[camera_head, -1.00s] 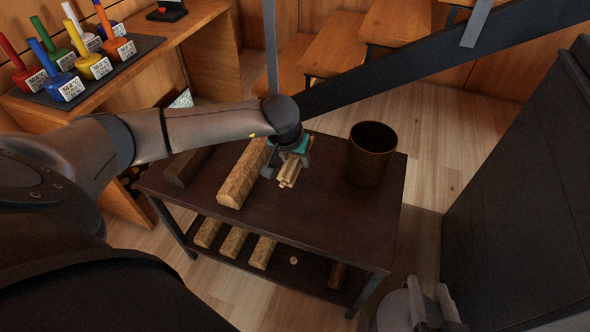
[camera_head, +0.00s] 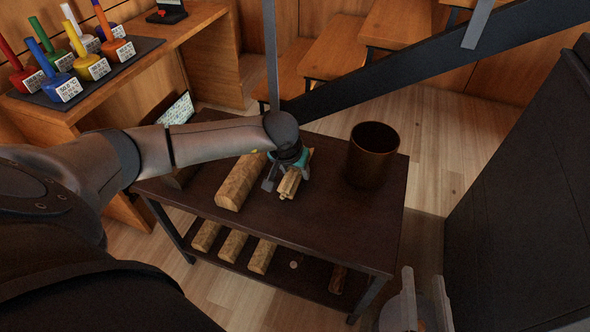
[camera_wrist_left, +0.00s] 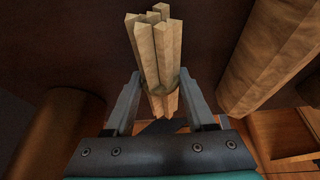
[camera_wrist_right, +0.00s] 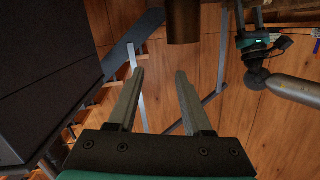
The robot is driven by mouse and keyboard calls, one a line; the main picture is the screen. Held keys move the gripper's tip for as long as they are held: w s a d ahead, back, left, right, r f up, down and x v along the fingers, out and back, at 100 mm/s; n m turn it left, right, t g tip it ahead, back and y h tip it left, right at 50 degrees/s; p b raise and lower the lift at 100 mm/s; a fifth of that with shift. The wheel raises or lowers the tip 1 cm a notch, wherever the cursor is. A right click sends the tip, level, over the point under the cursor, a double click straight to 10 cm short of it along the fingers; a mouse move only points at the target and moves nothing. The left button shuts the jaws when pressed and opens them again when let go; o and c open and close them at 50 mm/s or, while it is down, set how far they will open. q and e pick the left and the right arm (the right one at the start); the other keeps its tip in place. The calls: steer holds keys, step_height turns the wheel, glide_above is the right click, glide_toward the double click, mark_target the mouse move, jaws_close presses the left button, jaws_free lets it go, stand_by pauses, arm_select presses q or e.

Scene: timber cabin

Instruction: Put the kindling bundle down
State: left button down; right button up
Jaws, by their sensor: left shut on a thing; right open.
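The kindling bundle (camera_head: 289,186) is a small bunch of pale split sticks with a band around it. My left gripper (camera_head: 287,174) is shut around it over the dark table top (camera_head: 325,222). In the left wrist view the bundle (camera_wrist_left: 155,48) stands out between the two fingers (camera_wrist_left: 160,88), its stick ends away from the palm. I cannot tell whether the bundle touches the table. My right gripper (camera_head: 420,308) is open and empty, low at the front right, clear of the table; its parted fingers show in the right wrist view (camera_wrist_right: 160,78).
A thick log (camera_head: 240,182) lies just left of the bundle. A brown bucket (camera_head: 371,160) stands on the table at right. Logs (camera_head: 233,246) lie on the lower shelf (camera_head: 310,276). Bare table top is in front of the bundle and towards the bucket.

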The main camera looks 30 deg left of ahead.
arm_select(q)
steer(key=c, duration=0.7)
jaws_free()
steer(key=shift+f, duration=0.2)
steer(key=o, duration=0.5)
steer(key=shift+c, duration=0.2)
steer(key=shift+r, duration=0.15)
